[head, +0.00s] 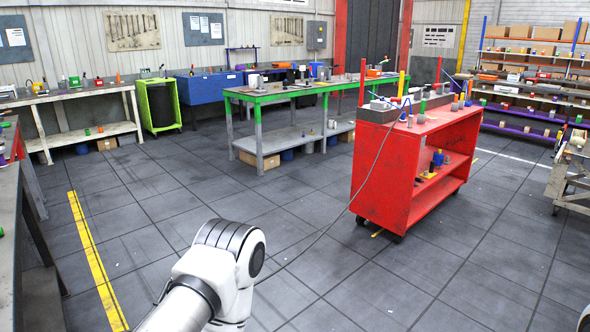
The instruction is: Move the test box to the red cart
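The red cart (385,178) stands right of centre on dark wheels. Its top holds several small items, and its open lower shelf holds a few more, including a blue one. A thin cable hangs from its top and runs down to the floor. I cannot pick out the test box for sure among the many small things in view. My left arm comes in from the bottom left and shows only a white link and joint; its gripper is out of view. Only a sliver of white shows at the bottom right corner, and my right gripper is out of view.
Shelving (525,75) is at the back right. Benches line the left. The tiled floor (330,270) before the cart is mostly clear.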

